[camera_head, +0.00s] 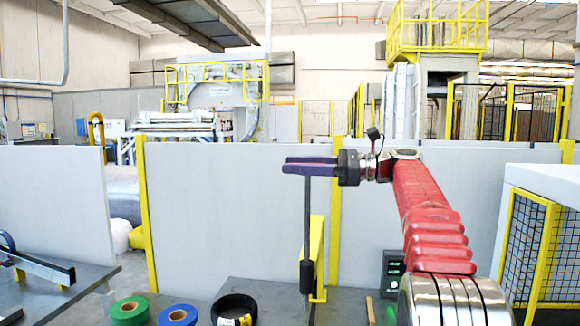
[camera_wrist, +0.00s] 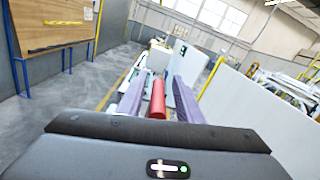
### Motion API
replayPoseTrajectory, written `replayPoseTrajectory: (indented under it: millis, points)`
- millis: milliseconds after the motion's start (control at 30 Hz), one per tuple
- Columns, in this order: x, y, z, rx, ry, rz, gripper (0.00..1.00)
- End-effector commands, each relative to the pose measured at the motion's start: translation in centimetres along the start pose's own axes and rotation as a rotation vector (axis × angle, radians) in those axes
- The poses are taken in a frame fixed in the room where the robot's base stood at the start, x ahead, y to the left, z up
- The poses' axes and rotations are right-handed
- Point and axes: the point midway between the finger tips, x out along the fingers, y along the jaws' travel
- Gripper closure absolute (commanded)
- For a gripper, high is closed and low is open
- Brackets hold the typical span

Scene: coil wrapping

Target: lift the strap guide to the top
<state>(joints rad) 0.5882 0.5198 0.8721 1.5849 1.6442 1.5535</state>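A thin dark upright rod with a black block (camera_head: 306,276) at its lower end stands in front of the grey partition in the head view. It may be the strap guide; I cannot tell for sure. My gripper (camera_head: 285,166) has purple fingers pointing left, level with the rod's upper end, which appears to meet or pass behind them. In the wrist view the fingers (camera_wrist: 158,98) are apart. A red cylinder (camera_wrist: 157,100) shows between them with gaps on both sides; it does not look gripped. Its distance is unclear.
A green tape roll (camera_head: 129,311), a blue tape roll (camera_head: 177,316) and a black ring (camera_head: 234,309) lie on the grey bench at the front. A small dark box with green lights (camera_head: 393,272) stands right of the rod. A yellow-framed mesh guard (camera_head: 540,255) is at the right.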

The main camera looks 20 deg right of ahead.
Motion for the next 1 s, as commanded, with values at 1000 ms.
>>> replayPoseTrajectory:
  millis: [1000]
  points:
    - [-12.3, -0.2, -0.1, -0.001, 0.000, -0.001, 0.67]
